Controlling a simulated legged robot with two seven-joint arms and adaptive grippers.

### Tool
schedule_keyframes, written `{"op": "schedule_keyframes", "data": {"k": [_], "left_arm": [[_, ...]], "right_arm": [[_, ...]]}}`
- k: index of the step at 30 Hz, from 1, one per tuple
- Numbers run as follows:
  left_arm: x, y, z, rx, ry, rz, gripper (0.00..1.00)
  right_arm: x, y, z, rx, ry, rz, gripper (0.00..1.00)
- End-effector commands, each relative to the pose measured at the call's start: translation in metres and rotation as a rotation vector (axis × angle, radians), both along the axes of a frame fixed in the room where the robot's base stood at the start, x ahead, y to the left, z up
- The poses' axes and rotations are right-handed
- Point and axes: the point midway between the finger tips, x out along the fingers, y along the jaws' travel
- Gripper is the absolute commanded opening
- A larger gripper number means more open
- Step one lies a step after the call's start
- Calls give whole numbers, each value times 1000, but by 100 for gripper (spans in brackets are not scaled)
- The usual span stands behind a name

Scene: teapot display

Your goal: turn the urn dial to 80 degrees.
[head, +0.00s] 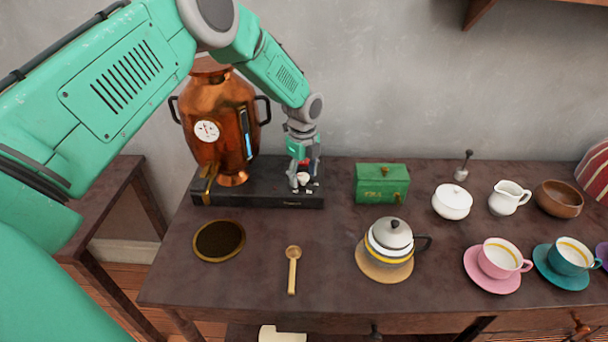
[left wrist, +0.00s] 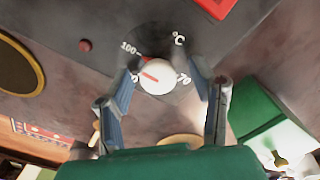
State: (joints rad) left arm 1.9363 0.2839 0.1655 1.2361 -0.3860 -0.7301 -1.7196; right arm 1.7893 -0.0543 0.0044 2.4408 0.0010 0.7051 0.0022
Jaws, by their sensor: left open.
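The copper urn (head: 222,125) stands on a black base (head: 255,190) at the back left of the table. The urn dial, a round white knob (left wrist: 158,77), sits on the dark base panel with a °C scale around it. In the left wrist view, 100 and 70 are readable; other numbers are partly hidden. A red line on the knob points toward the upper left. My left gripper (head: 304,176) is over the right part of the base. Its open fingers (left wrist: 165,76) are on either side of the knob; contact is unclear. My right gripper is out of view.
A green box (head: 382,184) stands just right of the base. A sugar bowl, jug and cups fill the right side.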

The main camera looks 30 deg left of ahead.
Motion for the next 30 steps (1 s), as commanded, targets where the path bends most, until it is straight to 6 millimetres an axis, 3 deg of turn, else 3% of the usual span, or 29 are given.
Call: {"op": "schedule_keyframes", "data": {"k": [1,5,6,20,30], "left_arm": [[0,0,0,0,0,0,50],[0,-1,0,1,0,0,5],[0,-1,0,1,1,0,0],[0,-5,2,0,0,85,0],[1,-7,3,-2,-2,361,0]], "right_arm": [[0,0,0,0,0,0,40],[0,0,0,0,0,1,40],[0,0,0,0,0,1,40],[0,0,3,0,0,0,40],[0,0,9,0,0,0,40]]}}
